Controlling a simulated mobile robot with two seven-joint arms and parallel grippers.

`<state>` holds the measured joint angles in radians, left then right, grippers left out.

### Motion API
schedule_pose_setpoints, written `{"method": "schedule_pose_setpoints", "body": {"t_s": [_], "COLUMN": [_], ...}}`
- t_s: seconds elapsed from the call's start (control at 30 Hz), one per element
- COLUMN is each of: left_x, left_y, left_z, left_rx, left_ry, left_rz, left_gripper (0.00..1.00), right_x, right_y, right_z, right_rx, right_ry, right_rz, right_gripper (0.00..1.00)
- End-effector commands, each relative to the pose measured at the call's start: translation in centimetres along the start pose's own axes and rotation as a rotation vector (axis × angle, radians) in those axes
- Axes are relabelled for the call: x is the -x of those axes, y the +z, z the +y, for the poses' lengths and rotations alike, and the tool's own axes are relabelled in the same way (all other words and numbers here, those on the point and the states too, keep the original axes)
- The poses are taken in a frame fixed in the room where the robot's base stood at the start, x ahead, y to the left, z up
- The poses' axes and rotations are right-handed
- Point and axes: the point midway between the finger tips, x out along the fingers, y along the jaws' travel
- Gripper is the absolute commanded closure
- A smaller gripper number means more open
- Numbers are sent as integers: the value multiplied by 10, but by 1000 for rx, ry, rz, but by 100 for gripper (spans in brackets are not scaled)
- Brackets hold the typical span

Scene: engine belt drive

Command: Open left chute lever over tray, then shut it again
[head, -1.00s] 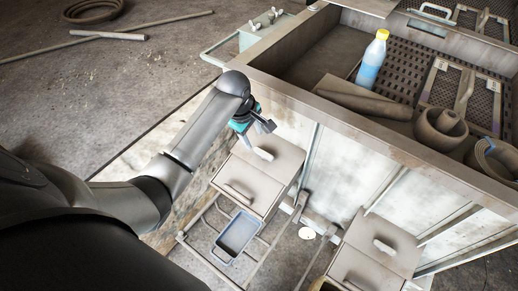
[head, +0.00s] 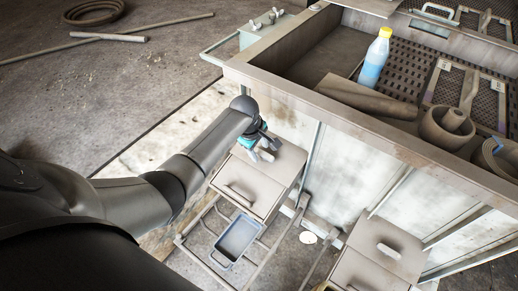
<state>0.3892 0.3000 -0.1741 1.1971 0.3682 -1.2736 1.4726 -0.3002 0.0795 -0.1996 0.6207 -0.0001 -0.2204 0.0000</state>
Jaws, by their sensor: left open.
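The left chute (head: 258,192) is a boxy tan unit against the bench wall, with a bar handle (head: 238,193) on its sloping front face. My left gripper (head: 264,154) is open at the top of this chute, where the small pale lever sits. The fingers largely hide the lever, and I cannot tell whether they touch it. The blue-grey tray (head: 236,240) stands below the chute's front on a rail frame and looks empty. My right gripper is out of view.
A second chute (head: 375,262) with its own pale lever (head: 389,251) stands at the lower right. The bench (head: 345,123) above holds a blue bottle (head: 374,60), a roll and cup-like parts. A white disc (head: 308,238) lies on the floor between the chutes.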

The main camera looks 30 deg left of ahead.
Motion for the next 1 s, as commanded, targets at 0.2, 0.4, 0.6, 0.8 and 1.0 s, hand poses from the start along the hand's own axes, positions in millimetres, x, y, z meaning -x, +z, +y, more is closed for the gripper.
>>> {"method": "schedule_pose_setpoints", "body": {"t_s": [0.2, 0.4, 0.6, 0.8, 1.0], "left_x": [0, 0, 0, 0, 0], "left_y": [0, 0, 0, 0, 0], "left_z": [0, 0, 0, 0, 0], "left_rx": [0, 1, 1, 1, -10], "left_ry": [0, -1, -1, -1, -2], "left_rz": [0, 0, 0, 0, 0], "left_gripper": [63, 86, 100, 100, 100], "right_x": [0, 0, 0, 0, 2], "right_y": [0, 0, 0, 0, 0], "right_z": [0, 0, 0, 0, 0], "right_rx": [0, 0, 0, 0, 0], "right_ry": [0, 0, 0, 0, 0], "right_rz": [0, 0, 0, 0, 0], "right_gripper": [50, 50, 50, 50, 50]}}
